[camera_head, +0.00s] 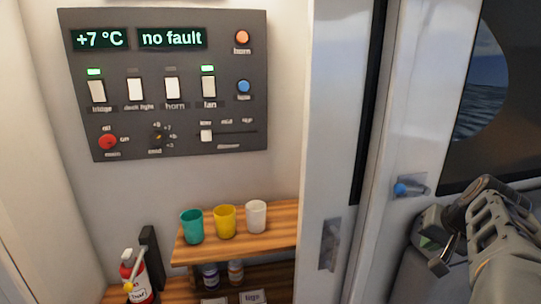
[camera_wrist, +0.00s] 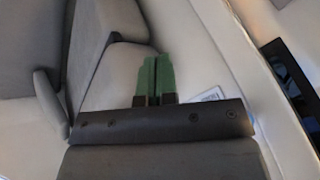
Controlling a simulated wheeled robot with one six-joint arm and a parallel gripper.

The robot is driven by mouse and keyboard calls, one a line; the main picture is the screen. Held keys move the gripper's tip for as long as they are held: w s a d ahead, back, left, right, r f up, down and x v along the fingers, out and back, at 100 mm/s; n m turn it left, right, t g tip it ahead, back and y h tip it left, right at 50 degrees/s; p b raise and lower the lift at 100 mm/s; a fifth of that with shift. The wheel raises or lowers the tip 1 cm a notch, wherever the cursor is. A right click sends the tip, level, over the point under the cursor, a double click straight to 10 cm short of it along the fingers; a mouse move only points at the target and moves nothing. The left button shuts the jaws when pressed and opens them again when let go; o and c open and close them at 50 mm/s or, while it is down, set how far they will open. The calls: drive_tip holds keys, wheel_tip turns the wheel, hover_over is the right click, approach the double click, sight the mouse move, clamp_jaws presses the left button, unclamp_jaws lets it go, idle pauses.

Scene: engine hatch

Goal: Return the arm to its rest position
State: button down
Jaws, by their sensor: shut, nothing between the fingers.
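My gripper (camera_wrist: 153,76) shows in the wrist view with its two green fingers side by side and nothing between them. It is shut. Beyond the fingers lie pale grey seat cushions (camera_wrist: 110,75). In the head view my arm is at the lower right, in front of the door area. My gripper's fingertips cannot be made out clearly there.
A dark control panel (camera_head: 180,85) reads "+7 °C" and "no fault". Below it, a wooden shelf (camera_head: 270,240) holds a teal cup (camera_head: 192,227), a yellow cup (camera_head: 225,222) and a white cup (camera_head: 256,217). A fire extinguisher (camera_head: 137,278) stands lower left. A door frame (camera_head: 335,120) rises mid-picture.

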drive_tip(key=s+a+f+n, duration=0.2)
drive_tip(key=a+f, duration=0.1)
drive_tip(key=a, duration=0.4)
drive_tip(key=s+a+f+n+g+p, duration=0.1)
drive_tip(key=s+a+f+n, duration=0.1)
drive_tip(key=a, duration=0.6)
drive_tip(key=s+a+f+n+g+p, duration=0.1)
drive_tip(key=s+a+f+n, duration=0.1)
drive_tip(key=a+f, duration=0.3)
drive_tip(key=a+n, duration=0.1)
drive_tip(key=a, duration=0.1)
drive_tip(key=shift+s+a+f+n, duration=0.15)
drive_tip(key=shift+a+f+n, duration=0.15)
drive_tip(key=shift+a+f, duration=0.1)
